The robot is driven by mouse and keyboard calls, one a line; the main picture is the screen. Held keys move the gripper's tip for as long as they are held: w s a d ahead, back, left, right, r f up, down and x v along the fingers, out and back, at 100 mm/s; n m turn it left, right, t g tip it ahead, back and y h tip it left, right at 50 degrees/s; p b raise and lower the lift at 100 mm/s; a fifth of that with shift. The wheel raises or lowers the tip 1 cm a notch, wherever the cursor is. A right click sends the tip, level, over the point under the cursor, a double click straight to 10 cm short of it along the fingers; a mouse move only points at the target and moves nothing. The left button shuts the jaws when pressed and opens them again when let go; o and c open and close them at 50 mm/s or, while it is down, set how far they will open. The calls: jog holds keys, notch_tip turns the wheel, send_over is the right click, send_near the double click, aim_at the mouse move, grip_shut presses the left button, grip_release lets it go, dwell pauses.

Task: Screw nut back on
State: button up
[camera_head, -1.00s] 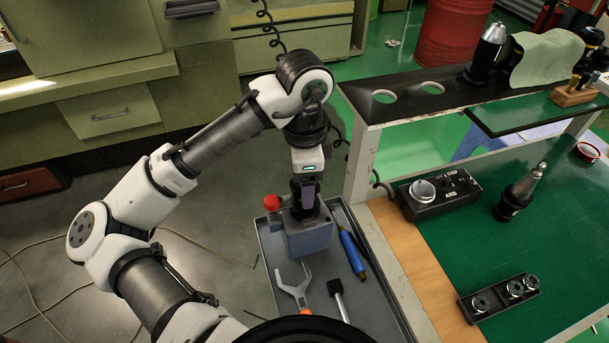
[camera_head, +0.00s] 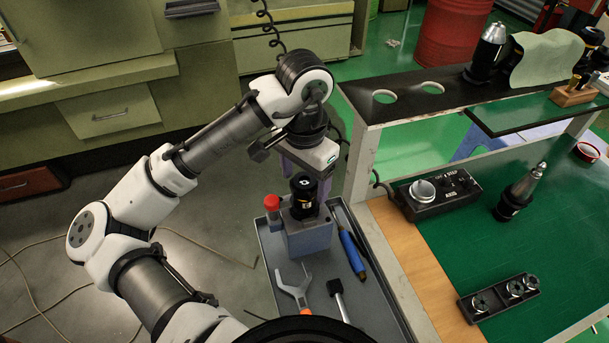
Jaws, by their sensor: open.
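A black tool holder with a dark round nut-like top (camera_head: 303,183) stands upright in a grey-blue block (camera_head: 309,238) on the grey tray. I cannot tell from this view whether that top is a separate nut or how far it is threaded. My gripper (camera_head: 306,175) is open, pointing down just behind and above the holder. I see no clear contact. A red-topped piece (camera_head: 271,204) stands at the block's left.
A bench with a control box (camera_head: 438,194) and another tool holder (camera_head: 521,192) lies close on the right.

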jog(key=c, duration=1.4)
jog(key=shift+o, duration=0.2)
jog(key=m, duration=0.6)
jog(key=shift+m, duration=0.3)
jog(key=m, duration=0.5)
jog(key=shift+m, duration=0.3)
jog(key=m, duration=0.6)
jog(key=m, duration=0.6)
